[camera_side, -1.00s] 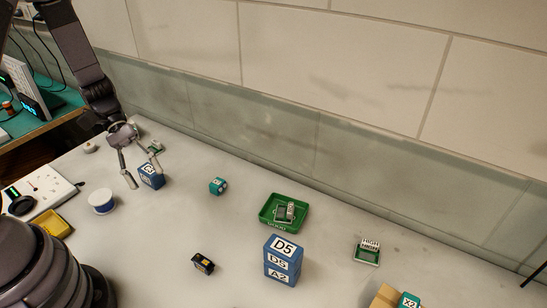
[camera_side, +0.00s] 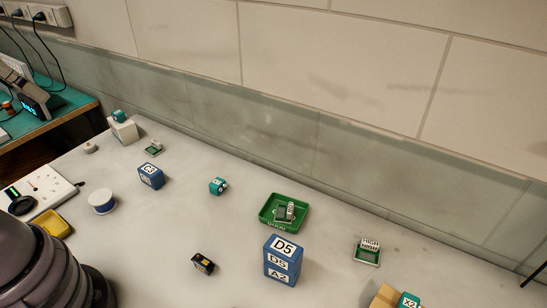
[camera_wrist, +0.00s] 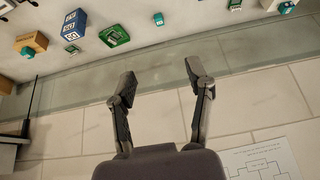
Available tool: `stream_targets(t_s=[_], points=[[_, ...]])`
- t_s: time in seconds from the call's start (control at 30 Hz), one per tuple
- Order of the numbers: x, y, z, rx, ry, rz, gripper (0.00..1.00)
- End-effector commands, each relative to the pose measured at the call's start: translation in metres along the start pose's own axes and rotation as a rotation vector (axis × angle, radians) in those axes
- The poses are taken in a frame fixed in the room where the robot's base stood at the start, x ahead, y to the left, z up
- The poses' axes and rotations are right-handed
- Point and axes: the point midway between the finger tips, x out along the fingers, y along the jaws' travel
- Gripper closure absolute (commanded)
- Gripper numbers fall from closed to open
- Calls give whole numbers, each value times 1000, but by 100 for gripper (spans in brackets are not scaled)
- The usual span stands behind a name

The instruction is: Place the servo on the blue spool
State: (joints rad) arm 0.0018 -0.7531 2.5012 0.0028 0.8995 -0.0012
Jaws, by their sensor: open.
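The servo (camera_side: 203,264), a small black block with a yellow label, lies on the bench near the front in the side view. The blue spool (camera_side: 102,202), with a white top and a blue band, stands on the bench at the left. Nothing rests on the spool. My gripper (camera_wrist: 159,76) shows in the wrist view with its two fingers wide apart and nothing between them. It faces the wall and is out of the side view. I cannot make out the servo or the spool in the wrist view.
A blue block (camera_side: 151,176) stands behind the spool, and a yellow tray (camera_side: 51,225) lies to its left. A blue block stack (camera_side: 283,260) stands right of the servo. A green tray (camera_side: 297,224) and a teal cube (camera_side: 218,186) are farther back. Bench between spool and servo is clear.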

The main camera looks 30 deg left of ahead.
Motion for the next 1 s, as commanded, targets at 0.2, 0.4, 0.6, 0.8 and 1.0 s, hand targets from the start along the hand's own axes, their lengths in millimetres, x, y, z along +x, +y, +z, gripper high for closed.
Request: stream_targets(t_s=[0.2,0.4,0.6,0.8,1.0], points=[[0,0,0,-1,-2,1,48],[7,2,-2,-20,-43,13,48],[49,12,-12,-165,-288,104,48],[111,21,-18,-411,-582,237,48],[180,24,-13,-705,-834,364,48]])
